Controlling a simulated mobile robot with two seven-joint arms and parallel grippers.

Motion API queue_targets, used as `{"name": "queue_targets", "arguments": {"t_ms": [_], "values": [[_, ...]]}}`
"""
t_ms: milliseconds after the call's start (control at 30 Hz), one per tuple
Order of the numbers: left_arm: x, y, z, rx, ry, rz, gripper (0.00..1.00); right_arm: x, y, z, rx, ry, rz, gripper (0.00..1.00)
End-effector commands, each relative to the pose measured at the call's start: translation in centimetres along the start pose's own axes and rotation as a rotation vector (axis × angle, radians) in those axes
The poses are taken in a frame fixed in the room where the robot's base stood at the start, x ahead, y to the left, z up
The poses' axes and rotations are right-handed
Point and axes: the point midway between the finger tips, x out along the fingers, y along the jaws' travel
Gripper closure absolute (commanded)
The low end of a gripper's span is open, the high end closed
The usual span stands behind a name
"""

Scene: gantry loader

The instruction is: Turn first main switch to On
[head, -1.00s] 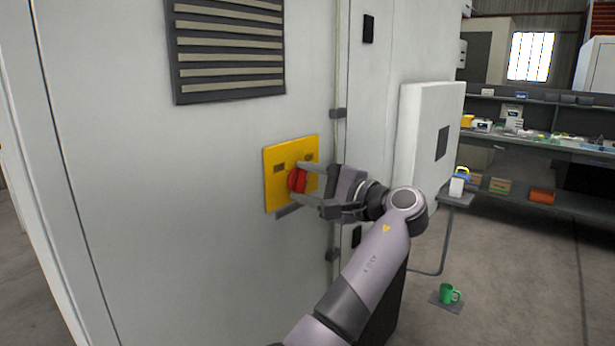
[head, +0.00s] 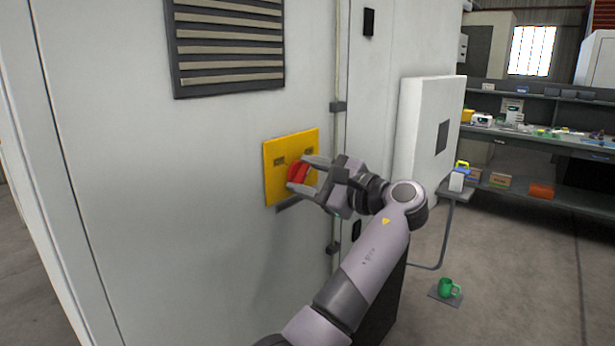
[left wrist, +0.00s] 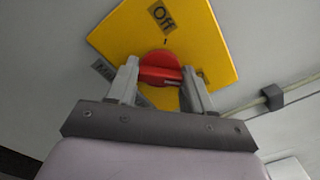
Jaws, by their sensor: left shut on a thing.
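The main switch is a red rotary knob (head: 297,173) on a yellow plate (head: 276,187) on the grey cabinet. My left gripper (head: 304,174) is shut on the knob, one finger on each side. In the left wrist view the red knob (left wrist: 160,68) sits between the two fingertips (left wrist: 159,76). Its grip bar lies nearly crosswise, with a pale mark near its right end. The "Off" label (left wrist: 163,15) is at the top of the yellow plate (left wrist: 125,33). A second label at the right is mostly hidden by a finger. My right gripper is not in view.
A louvred vent (head: 228,45) is above the plate. A white box (head: 420,140) stands out from the cabinet to the right. Open floor lies between.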

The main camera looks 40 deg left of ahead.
Motion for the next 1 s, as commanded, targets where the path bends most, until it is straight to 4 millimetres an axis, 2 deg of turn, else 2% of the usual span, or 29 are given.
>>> {"name": "queue_targets", "arguments": {"t_ms": [267,300,333,367,667,767,1000], "values": [[0.0,0.0,-0.1,0.005,0.001,0.0,0.79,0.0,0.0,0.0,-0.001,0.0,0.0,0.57],[0.0,0.0,-0.1,0.006,0.001,0.0,0.36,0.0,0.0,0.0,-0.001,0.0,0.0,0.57],[0.0,0.0,-0.1,0.005,0.001,0.0,0.26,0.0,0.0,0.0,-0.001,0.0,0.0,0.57],[0.0,0.0,-0.1,0.005,0.001,0.0,0.23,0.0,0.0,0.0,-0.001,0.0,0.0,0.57],[-0.2,0.0,-0.1,0.002,0.001,0.0,0.23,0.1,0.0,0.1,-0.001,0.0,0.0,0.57],[-1.2,0.1,-0.2,0.002,0.003,-0.002,0.23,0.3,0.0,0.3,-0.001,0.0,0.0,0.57],[-5.1,0.1,-0.2,0.002,0.003,-0.003,0.23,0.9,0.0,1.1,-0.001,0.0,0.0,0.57]]}}
